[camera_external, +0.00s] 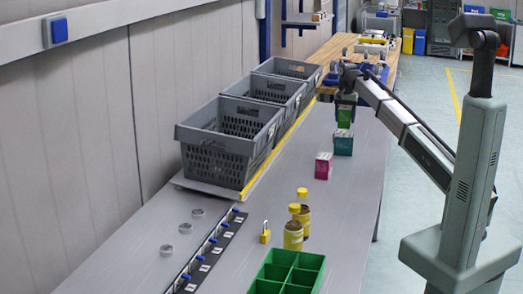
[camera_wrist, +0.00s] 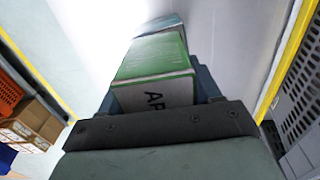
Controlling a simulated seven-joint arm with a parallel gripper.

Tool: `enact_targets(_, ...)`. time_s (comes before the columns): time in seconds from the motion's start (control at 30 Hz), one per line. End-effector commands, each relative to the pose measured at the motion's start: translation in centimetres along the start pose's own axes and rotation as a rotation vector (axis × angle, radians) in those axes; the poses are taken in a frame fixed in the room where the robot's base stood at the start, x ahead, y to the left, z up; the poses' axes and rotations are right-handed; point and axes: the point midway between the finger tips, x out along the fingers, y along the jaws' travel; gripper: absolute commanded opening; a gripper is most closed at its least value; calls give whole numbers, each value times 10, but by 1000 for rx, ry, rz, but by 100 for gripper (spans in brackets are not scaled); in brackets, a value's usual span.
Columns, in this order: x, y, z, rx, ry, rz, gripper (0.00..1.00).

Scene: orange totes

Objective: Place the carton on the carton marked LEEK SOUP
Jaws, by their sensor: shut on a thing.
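A green carton (camera_external: 344,118) is held in my gripper (camera_external: 345,101), which is shut on it. In the wrist view the green carton (camera_wrist: 152,70) sits between the fingers (camera_wrist: 158,88), with a white face lettered "AP", the rest cut off. A teal carton (camera_external: 343,144) stands on the table directly below the held one; whether they touch is unclear. A teal edge (camera_wrist: 160,24) shows past the held carton in the wrist view. A magenta carton (camera_external: 323,168) stands nearer the camera. The lettering on the teal and magenta cartons is too small to read.
Grey crates (camera_external: 225,142) stand in a row at left behind a yellow strip. Yellow-labelled jars (camera_external: 293,236), a yellow padlock (camera_external: 265,233) and a green divided bin (camera_external: 288,272) are at the front. The table around the teal carton is mostly clear.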

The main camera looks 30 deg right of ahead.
Motion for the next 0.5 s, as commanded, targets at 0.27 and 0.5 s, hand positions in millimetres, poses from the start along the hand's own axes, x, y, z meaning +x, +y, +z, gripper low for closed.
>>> enact_targets(0.27,31,0,1,0,-1,1,22)
enact_targets(0.5,32,0,0,0,0,0,22)
